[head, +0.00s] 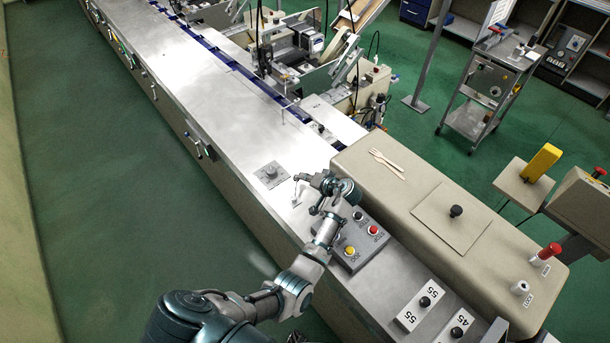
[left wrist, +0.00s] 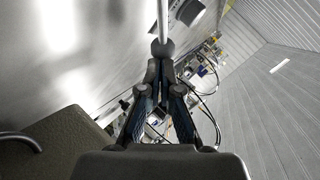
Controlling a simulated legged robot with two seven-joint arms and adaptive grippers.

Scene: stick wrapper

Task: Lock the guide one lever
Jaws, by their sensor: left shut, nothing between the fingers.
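My left gripper (head: 307,179) reaches in over the steel machine top, its fingers together. In the left wrist view the gripper (left wrist: 162,50) is shut, and its tips meet the near end of a thin pale rod (left wrist: 163,20) in the picture; I cannot tell whether they touch. A small pale lever (head: 297,190) stands on the steel top just beside the fingertips in the head view; it is probably the same rod. No label on it is readable, so I cannot confirm that it is the guide one lever. My right gripper is not in view.
A dial plate (head: 270,174) lies left of the gripper. The long steel top (head: 200,90) is mostly clear.

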